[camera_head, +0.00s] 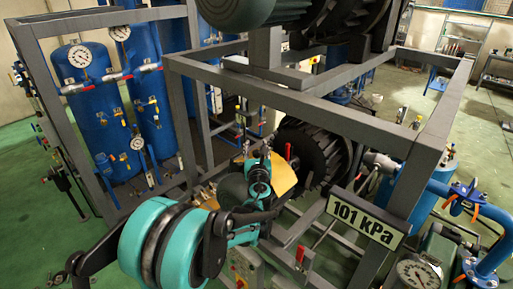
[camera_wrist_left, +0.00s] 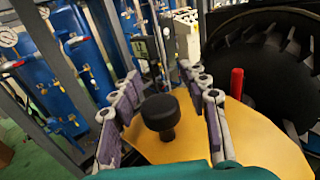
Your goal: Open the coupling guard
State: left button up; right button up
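The coupling guard is a yellow-orange curved cover (camera_wrist_left: 245,140) with a black round knob (camera_wrist_left: 160,112) on it. In the head view part of the guard (camera_head: 283,178) shows beside the dark finned motor, partly hidden by my left gripper (camera_head: 258,168). In the left wrist view my left gripper (camera_wrist_left: 161,85) is open, with its fingers on both sides of the knob and visible gaps to it. The guard looks in place over the coupling. My right gripper is not in view.
A grey steel frame (camera_head: 340,118) surrounds the pump area closely. A red handle (camera_wrist_left: 236,82) stands next to the guard, before a black finned motor (camera_wrist_left: 270,60). A "101 kPa" sign (camera_head: 365,218) and a gauge (camera_head: 418,275) are at right. Blue tanks (camera_head: 100,125) stand at left.

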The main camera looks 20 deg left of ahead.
pick_arm(q)
jog(key=v, duration=1.2)
jog(key=shift+d, duration=0.1)
